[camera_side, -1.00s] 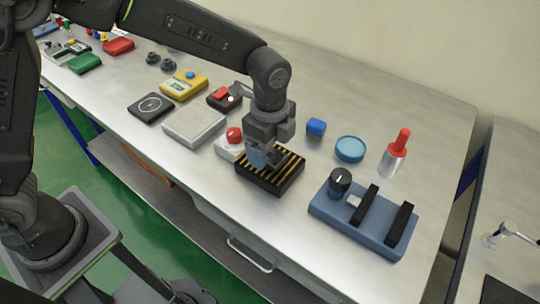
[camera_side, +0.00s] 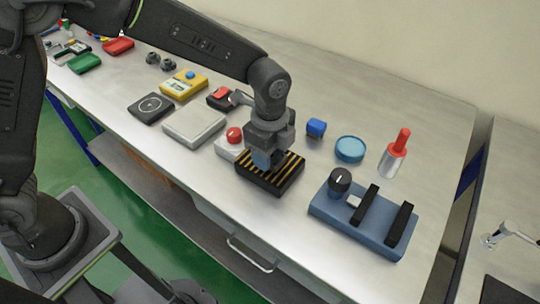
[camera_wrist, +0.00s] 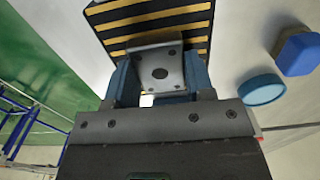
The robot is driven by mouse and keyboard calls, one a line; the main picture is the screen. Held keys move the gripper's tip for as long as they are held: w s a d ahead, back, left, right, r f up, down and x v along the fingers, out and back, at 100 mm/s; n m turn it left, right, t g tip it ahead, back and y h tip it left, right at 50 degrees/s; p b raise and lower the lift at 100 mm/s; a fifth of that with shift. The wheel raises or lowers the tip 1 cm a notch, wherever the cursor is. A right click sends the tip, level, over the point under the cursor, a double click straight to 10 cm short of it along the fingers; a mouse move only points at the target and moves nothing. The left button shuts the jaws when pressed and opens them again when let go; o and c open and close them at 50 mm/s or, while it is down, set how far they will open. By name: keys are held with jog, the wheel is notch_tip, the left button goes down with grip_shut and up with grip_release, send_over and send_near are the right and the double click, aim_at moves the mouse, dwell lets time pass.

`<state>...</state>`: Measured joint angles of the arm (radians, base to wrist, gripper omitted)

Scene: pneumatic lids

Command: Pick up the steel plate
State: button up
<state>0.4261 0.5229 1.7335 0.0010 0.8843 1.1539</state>
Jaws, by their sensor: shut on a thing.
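The steel plate (camera_wrist: 152,66) is a small grey square with a dark round hole and small screw holes. In the wrist view it sits between the two blue fingers of my gripper (camera_wrist: 160,82), which is shut on it. Beyond it lies a black block with yellow stripes (camera_wrist: 190,20). In the side view my gripper (camera_side: 263,161) points down over this striped block (camera_side: 284,176). The plate is hidden behind the gripper there, and I cannot tell whether it touches the block.
A white box with a red button (camera_side: 235,136) stands close left of my gripper. A blue cube (camera_side: 316,128), a round blue dish (camera_side: 350,149) and a red-handled cylinder (camera_side: 394,155) are to the right. A blue panel (camera_side: 340,216) with a knob lies front right.

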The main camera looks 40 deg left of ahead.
jog(key=shift+c, duration=0.7)
jog(key=shift+r, duration=0.1)
